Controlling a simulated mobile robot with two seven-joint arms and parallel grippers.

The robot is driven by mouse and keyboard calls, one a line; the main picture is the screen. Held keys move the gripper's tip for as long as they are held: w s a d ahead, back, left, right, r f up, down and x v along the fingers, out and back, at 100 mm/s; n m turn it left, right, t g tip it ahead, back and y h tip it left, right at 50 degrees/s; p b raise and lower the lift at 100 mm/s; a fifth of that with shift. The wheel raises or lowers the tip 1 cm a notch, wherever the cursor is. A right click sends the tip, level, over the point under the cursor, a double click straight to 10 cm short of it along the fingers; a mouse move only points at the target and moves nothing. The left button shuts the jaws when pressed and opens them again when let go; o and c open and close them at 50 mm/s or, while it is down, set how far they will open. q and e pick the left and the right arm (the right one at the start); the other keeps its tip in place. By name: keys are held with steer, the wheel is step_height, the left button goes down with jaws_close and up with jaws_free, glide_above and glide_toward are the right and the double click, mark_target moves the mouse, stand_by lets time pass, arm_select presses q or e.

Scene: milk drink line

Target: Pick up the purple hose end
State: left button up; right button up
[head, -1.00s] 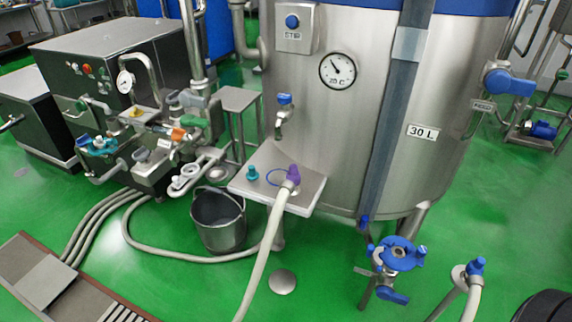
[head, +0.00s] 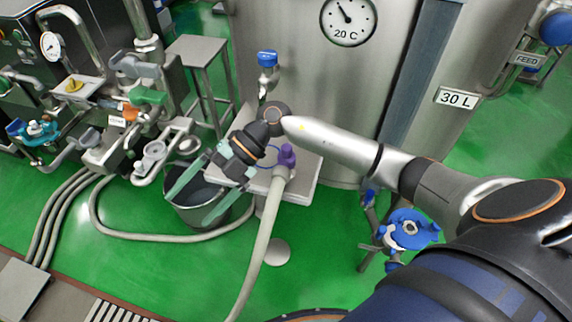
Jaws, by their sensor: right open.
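The purple hose end (head: 287,156) stands upright on the small steel shelf (head: 305,188) at the front of the tank. Its pale hose (head: 262,235) runs down from it to the floor. My right gripper (head: 188,211) reaches in from the right, across the shelf. Its two greenish fingers are spread apart, empty, and point down to the left over the bucket. The gripper body is just left of the purple end and appears apart from it. My arm hides part of the shelf's back and the teal fitting's place. My left gripper is out of view.
A steel bucket (head: 240,208) stands on the floor below the gripper. A blue-handled tap (head: 267,60) juts from the tank (head: 300,85) above the shelf. A blue valve (head: 411,229) is at the lower right. Pipework (head: 150,100) crowds the left.

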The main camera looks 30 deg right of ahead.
steer(key=w+d+f+h, duration=0.2)
steer(key=w+d+h, duration=0.2)
steer(key=d+h, duration=0.5)
step_height(320, 180, up, 4)
steer(key=f+m+t+h+b, duration=0.1)
steer(key=m+h, duration=0.2)
steer(key=m, duration=0.1)
glide_above(286, 158)
steer(key=shift+w+r, duration=0.25)
steer(key=shift+w, duration=0.2)
steer(key=shift+h, duration=0.3)
steer(key=f, duration=0.6)
steer(key=shift+d+f, duration=0.1)
steer(key=shift+d, duration=0.1)
steer(key=shift+f+p, duration=0.45)
steer(key=shift+f, duration=2.5)
jaws_close()
steer(key=shift+d+r, duration=0.1)
